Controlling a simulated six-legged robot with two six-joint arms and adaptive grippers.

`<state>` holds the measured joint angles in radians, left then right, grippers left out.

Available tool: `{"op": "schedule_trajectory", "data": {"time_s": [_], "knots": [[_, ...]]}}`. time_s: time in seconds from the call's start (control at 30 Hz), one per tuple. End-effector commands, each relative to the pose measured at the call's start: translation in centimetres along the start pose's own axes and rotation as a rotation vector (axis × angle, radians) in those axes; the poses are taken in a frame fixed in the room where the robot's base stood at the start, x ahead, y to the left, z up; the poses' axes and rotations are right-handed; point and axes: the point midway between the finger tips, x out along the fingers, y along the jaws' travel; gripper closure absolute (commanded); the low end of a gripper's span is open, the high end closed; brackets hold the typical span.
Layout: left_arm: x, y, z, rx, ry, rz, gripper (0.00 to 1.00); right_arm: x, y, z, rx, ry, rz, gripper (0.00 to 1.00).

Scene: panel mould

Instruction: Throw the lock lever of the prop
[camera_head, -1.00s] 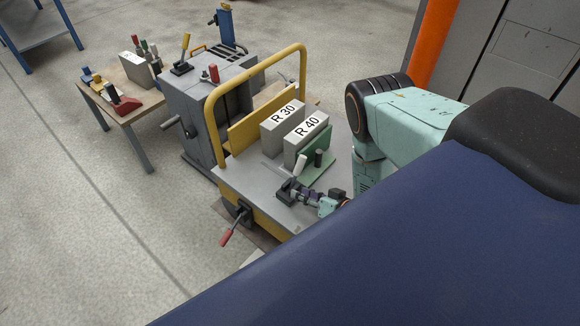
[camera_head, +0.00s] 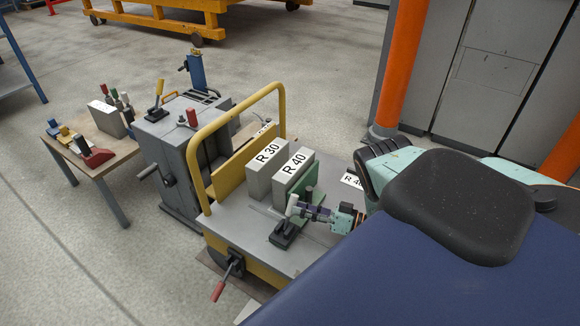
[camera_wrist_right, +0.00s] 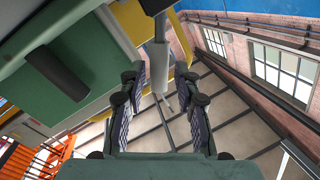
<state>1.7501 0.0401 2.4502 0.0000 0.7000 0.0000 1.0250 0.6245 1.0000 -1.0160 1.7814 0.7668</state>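A lever with a pale handle (camera_head: 292,205) stands on a black base (camera_head: 283,236) on the grey cart deck. My right gripper (camera_head: 301,211) is at the handle, coming from the right. In the right wrist view the pale handle (camera_wrist_right: 160,68) hangs between the two fingers of the right gripper (camera_wrist_right: 162,93), with gaps visible on both sides. The gripper is open. A green upright part (camera_head: 312,178) stands behind the lever and is partly hidden. A green surface with a dark cylindrical peg (camera_wrist_right: 57,80) fills the left of the wrist view. My left gripper is not in view.
A yellow rail (camera_head: 233,104) arches over the cart's left end. A red-handled crank (camera_head: 220,290) sticks out in front. A grey machine (camera_head: 172,140) stands left.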

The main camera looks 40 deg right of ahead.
Motion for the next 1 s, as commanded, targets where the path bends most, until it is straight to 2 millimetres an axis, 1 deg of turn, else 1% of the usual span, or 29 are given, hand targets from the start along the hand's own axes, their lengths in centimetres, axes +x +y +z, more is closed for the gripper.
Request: {"op": "schedule_trajectory", "data": {"time_s": [0.03,0.1,0.23,0.4,0.6,0.67,0.9,1.0], "knots": [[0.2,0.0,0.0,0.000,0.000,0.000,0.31,0.9,0.0,0.1,0.000,0.001,-0.002,0.68],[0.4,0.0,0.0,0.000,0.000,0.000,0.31,1.9,0.0,0.1,0.000,0.000,-0.002,0.68],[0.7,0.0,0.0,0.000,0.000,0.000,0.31,3.2,0.0,0.1,0.000,0.001,-0.001,0.68],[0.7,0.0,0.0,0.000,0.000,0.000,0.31,4.0,0.0,0.1,0.001,-0.001,0.000,0.68],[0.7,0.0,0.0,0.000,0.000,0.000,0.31,4.2,0.0,0.1,0.001,0.000,0.001,0.68],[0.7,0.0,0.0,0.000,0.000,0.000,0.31,4.2,-0.1,0.1,0.000,0.000,0.001,0.73],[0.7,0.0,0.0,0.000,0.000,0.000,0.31,4.1,-0.1,0.1,0.000,0.000,0.001,0.93],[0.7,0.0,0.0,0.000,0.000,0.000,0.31,4.1,-0.1,0.1,0.000,0.000,0.001,1.00]]}}
